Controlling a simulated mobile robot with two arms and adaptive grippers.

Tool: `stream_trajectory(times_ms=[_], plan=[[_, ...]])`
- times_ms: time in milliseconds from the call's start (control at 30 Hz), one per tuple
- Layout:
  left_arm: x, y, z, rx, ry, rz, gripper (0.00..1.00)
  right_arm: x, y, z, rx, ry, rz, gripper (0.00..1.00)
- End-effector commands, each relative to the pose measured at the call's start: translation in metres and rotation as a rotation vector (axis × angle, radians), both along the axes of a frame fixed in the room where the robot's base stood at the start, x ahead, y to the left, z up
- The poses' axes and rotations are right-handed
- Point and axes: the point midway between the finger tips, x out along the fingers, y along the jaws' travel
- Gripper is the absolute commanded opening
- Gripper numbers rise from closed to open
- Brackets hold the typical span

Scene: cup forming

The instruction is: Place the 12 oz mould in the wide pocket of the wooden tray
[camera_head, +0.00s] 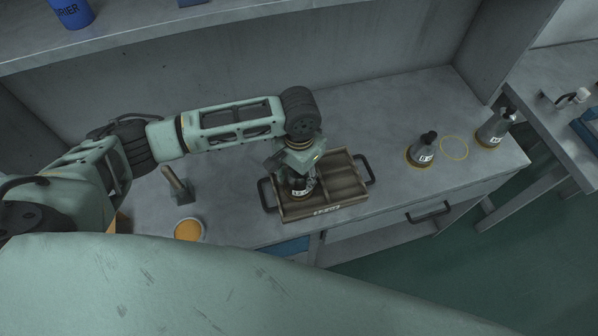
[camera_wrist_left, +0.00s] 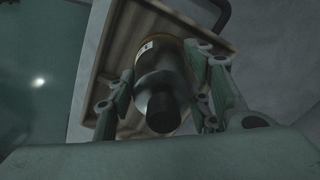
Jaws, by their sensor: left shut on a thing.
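The wooden tray (camera_head: 343,206) sits on the grey bench, with a dark handle at each end and dividers inside. My left gripper (camera_head: 300,174) points down over the tray's left part and is shut on a dark grey mould (camera_head: 303,188). The mould is upright, its label too small to read. In the left wrist view the fingers stand either side of the mould (camera_wrist_left: 158,68) and its black knob, with the tray (camera_wrist_left: 100,45) behind. I cannot tell whether its base touches the tray floor. My right gripper is not in view.
Two other moulds, one dark-knobbed (camera_head: 421,151) and one farther right (camera_head: 494,130), stand on the bench with an empty yellow ring (camera_head: 454,148) between them. An orange-topped round thing (camera_head: 188,230) and a metal stand (camera_head: 176,187) are left of the tray.

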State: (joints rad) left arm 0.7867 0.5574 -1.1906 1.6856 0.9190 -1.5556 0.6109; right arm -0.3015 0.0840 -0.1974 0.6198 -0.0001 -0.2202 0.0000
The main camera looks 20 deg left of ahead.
Motion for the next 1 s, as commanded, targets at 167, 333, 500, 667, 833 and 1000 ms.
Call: stream_trajectory(times_ms=[167,333,500,667,833,1000], plan=[[0.001,-0.001,0.000,-0.002,-0.001,0.000,0.00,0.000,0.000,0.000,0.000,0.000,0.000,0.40],[0.000,0.000,-0.002,0.000,0.001,0.000,0.56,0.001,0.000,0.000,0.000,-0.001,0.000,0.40],[0.000,0.000,-0.002,0.000,0.001,0.000,0.65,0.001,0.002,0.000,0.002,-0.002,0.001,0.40],[0.000,0.000,-0.002,0.000,0.001,0.000,0.65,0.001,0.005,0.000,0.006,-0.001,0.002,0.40],[0.001,0.000,0.004,0.000,-0.001,0.000,0.65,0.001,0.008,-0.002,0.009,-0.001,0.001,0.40],[0.001,0.000,0.030,-0.002,-0.004,-0.001,0.65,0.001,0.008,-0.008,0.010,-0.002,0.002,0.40]])
